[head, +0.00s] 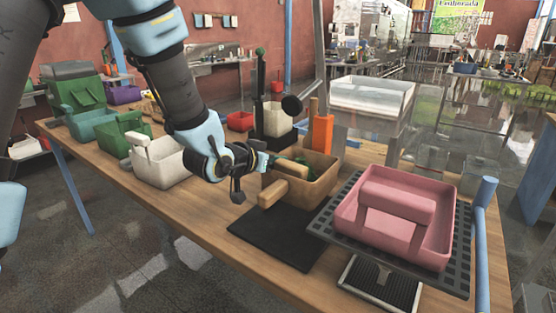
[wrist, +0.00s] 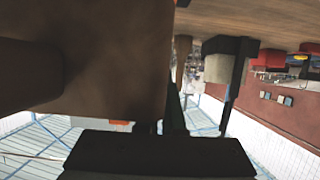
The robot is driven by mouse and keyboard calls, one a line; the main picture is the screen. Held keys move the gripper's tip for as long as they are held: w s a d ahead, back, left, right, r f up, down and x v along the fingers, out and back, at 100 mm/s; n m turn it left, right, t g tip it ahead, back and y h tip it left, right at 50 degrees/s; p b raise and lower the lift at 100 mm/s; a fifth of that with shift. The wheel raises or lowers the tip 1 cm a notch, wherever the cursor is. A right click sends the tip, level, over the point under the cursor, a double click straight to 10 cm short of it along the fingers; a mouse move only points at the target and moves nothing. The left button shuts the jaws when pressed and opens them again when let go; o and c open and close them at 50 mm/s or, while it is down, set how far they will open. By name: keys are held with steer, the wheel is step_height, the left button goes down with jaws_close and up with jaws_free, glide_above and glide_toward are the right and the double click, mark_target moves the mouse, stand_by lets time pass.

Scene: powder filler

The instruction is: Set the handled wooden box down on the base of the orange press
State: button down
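The handled wooden box (head: 318,184) is a tan open box with a pale bar handle (head: 291,168) and a round-ended bar (head: 271,194) at its left. My gripper (head: 268,162) is at the bar handle and appears shut on it; the fingertips are partly hidden. The wrist view shows the box's brown side (wrist: 110,70) close up, above my dark gripper (wrist: 165,128). The orange press's column (head: 321,132) stands just behind the box. A flat black plate (head: 275,238) below and in front of the box looks like its base. I cannot tell whether the box touches it.
A pink box (head: 405,240) sits on a black grid plate (head: 462,245) at right, by a blue post (head: 484,225). A white box (head: 160,168) and green boxes (head: 122,138) stand at left. A black press (head: 259,90) with a pale box (head: 280,122) stands behind.

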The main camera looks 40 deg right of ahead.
steer(key=shift+f+b, duration=0.1)
steer(key=shift+b, duration=0.3)
steer(key=shift+f+b, duration=2.65)
steer(key=shift+f, duration=0.1)
steer(key=shift+f+b, duration=0.55)
steer(key=shift+b, duration=0.15)
steer(key=c, duration=1)
jaws_free()
steer(key=shift+a+f, duration=0.1)
steer(key=shift+o, duration=0.2)
